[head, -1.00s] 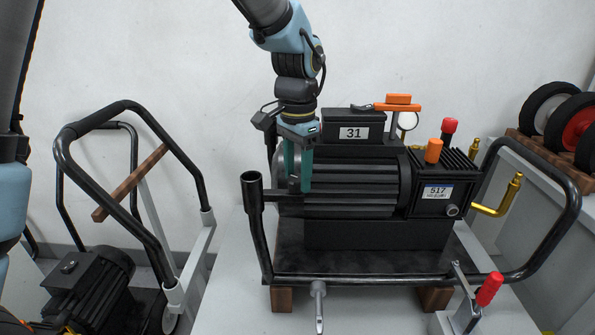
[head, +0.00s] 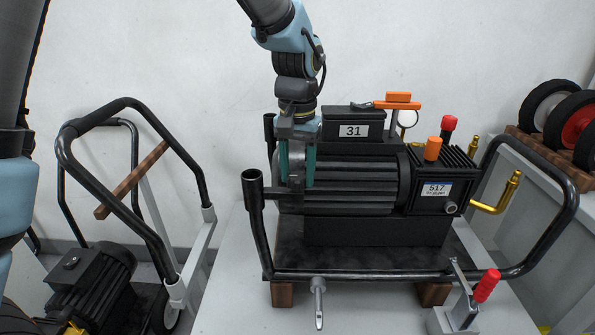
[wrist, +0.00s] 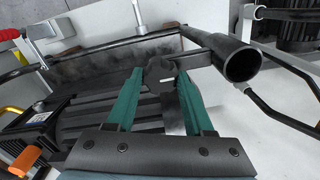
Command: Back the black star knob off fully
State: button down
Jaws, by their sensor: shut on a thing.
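My gripper (head: 297,184) points down at the left end of the black pump (head: 355,185), just behind the upright tube of the frame. In the wrist view its two green fingers (wrist: 161,76) stand either side of a dark grey-black piece, which looks like the star knob (wrist: 163,92), and are shut on it. The knob's lobes are partly hidden by the fingers, and its thread cannot be seen. In the head view the knob is too dark and covered to make out clearly.
The black tube frame (head: 258,225) rises close to the gripper, its open tube end (wrist: 241,65) near the right finger. An orange-handled part (head: 398,98) and a red-handled clamp (head: 487,286) stand to the right. A cart (head: 130,180) stands at left.

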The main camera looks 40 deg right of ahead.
aim_at(297, 175)
dwell(0.3)
jog(key=shift+c, duration=1.4)
grip_release()
notch_tip(297, 175, up, 11)
jog(key=b, duration=0.1)
jog(key=shift+f, duration=0.1)
